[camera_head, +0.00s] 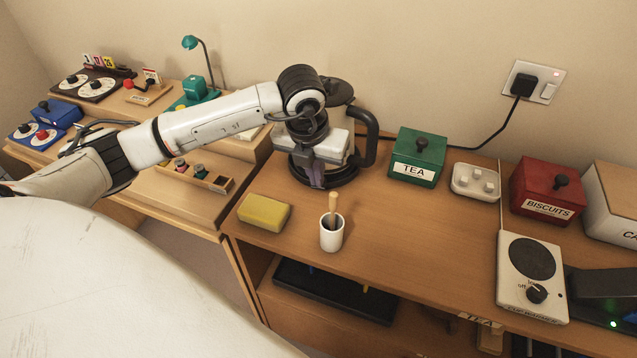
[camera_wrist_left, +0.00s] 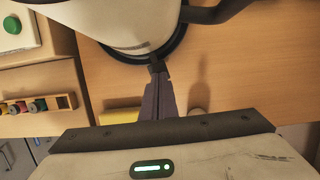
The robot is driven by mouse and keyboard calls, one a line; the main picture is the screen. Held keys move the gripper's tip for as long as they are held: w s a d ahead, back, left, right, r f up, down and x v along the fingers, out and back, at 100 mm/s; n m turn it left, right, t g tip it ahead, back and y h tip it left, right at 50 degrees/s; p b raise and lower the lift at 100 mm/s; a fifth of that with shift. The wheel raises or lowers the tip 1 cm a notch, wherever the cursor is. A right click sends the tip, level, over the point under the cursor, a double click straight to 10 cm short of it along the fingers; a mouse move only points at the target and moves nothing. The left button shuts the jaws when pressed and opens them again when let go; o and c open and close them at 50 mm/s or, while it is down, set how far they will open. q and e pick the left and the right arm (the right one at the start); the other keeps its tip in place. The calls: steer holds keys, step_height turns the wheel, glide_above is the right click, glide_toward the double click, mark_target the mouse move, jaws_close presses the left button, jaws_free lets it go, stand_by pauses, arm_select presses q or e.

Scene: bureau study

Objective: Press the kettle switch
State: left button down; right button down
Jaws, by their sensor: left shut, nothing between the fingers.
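The kettle stands at the back left of the wooden counter, largely hidden behind my left arm in the head view. Its black handle (camera_head: 369,140) shows on the right. Its white body (camera_wrist_left: 125,22) and round black base (camera_wrist_left: 180,38) show at the top of the left wrist view. My left gripper (camera_head: 316,181) points down at the kettle's front, shut and empty. In the left wrist view its fingertips (camera_wrist_left: 158,80) end at a small dark block by the base's front edge. I cannot tell whether that block is the switch, or whether they press it. My right gripper is not in view.
A yellow sponge (camera_head: 264,213) and a white cup (camera_head: 332,236) with a wooden-handled tool stand in front of the kettle. A green tea box (camera_head: 418,157) is to its right. A black cord (camera_head: 470,147) runs to the wall socket (camera_head: 548,90). Bare counter lies right of the cup.

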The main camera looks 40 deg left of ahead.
arm_select(q)
steer(key=shift+f, duration=0.1)
steer(key=shift+f+b, duration=0.8)
steer(key=shift+s+d+r+p, duration=0.15)
steer(key=shift+s+r, duration=0.05)
steer(key=shift+s, duration=0.3)
steer(key=shift+s+d+r+p, duration=0.1)
steer(key=shift+s+r+p, duration=0.1)
steer(key=shift+s, duration=0.3)
steer(key=shift+s+d+r+p, duration=0.1)
steer(key=shift+s+d+r, duration=0.1)
steer(key=shift+s, duration=0.3)
steer(key=v, duration=1)
steer(key=shift+b, duration=0.35)
steer(key=shift+r, duration=0.1)
